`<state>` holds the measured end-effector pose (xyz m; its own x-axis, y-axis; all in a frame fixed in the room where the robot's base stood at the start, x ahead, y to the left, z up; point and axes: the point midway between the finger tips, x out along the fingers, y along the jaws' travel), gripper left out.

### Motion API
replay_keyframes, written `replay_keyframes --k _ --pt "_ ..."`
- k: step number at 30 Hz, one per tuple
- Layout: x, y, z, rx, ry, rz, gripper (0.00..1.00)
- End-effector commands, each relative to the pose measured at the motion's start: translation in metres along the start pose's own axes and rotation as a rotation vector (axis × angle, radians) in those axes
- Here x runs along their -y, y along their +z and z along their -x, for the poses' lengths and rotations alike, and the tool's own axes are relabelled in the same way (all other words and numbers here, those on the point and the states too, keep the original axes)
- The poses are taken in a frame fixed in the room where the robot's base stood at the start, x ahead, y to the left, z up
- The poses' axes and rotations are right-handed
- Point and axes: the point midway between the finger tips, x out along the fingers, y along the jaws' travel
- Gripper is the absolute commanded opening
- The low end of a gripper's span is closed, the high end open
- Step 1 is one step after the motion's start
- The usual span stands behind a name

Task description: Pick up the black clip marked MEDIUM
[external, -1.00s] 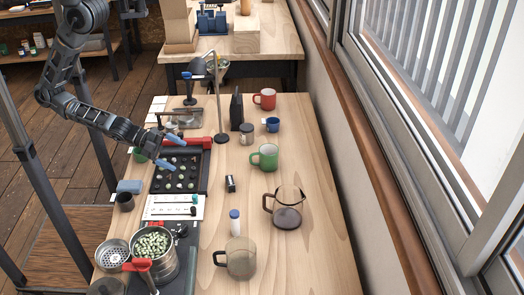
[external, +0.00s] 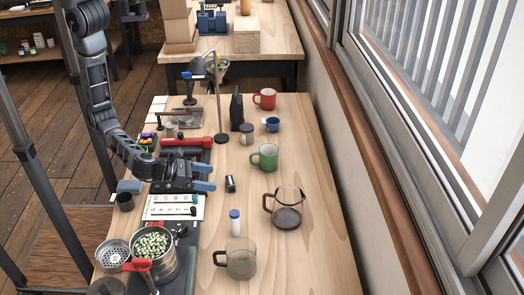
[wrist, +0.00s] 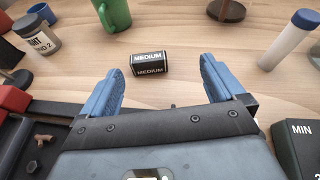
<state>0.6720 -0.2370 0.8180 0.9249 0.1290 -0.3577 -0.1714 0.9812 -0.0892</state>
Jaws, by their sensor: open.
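The black clip marked MEDIUM (wrist: 149,63) lies on the wooden table in the wrist view, with white lettering on its top and front. It also shows in the external view (external: 231,184), just right of my fingertips. My gripper (wrist: 158,85) is open, its two blue fingers spread on either side of the clip's line. The clip is ahead of the fingers, roughly centred between them, and does not appear to be touched. In the external view my gripper (external: 207,177) hangs over the dark tray, pointing right toward the clip.
A green mug (external: 264,157) stands behind the clip and a glass carafe (external: 287,208) to its right. A white bottle with a blue cap (external: 234,222) stands nearer the camera. A dark tray (wrist: 36,147) lies at left in the wrist view. Bare tabletop surrounds the clip.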

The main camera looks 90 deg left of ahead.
Motion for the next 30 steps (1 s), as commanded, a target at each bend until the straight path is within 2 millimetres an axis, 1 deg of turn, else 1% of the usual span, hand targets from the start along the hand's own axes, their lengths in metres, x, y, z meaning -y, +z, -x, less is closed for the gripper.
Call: replay_keyframes --k 1,3,5,14,18,22,25,30 --pt "-0.007 -0.005 0.001 -0.01 0.026 -0.032 0.96" --pt "-0.014 -0.008 -0.001 -0.019 0.053 -0.064 0.96" --pt "-0.017 -0.009 -0.004 -0.023 0.062 -0.075 0.96" --pt "-0.019 -0.01 -0.034 -0.024 0.063 -0.074 0.96" --pt "-0.02 -0.011 -0.055 -0.024 0.063 -0.074 0.96" --pt "-0.021 -0.012 -0.071 -0.023 0.062 -0.073 0.96" --pt "-0.021 -0.012 -0.076 -0.024 0.061 -0.072 0.96" --pt "-0.021 -0.012 -0.077 -0.024 0.06 -0.072 0.96"
